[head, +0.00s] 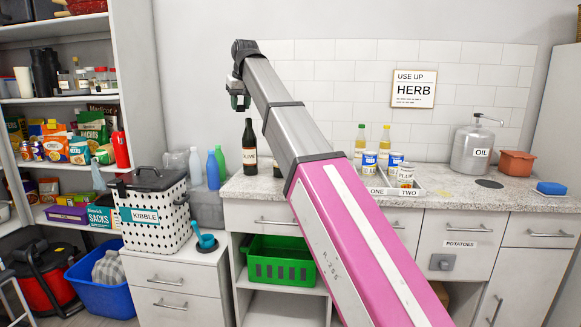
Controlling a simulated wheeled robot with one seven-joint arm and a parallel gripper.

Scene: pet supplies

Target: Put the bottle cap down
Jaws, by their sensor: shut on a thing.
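My gripper (238,101) is small in the head view, at the far end of my raised arm, left of the tiled wall panel. It points down, above the left end of the counter and above the dark bottle labelled OLIVE (249,146). It is shut on the bottle cap. The cap is too small and too hidden by the fingers to make out its shape or colour. The gripper is well clear of the counter (262,184).
A polka-dot KIBBLE bin (150,212) stands on a lower cabinet at left, with several bottles (213,168) behind it. Cans (370,160) stand in a divided tray at the counter's middle. An OIL canister (475,148) stands at right. A green crate (281,262) sits below.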

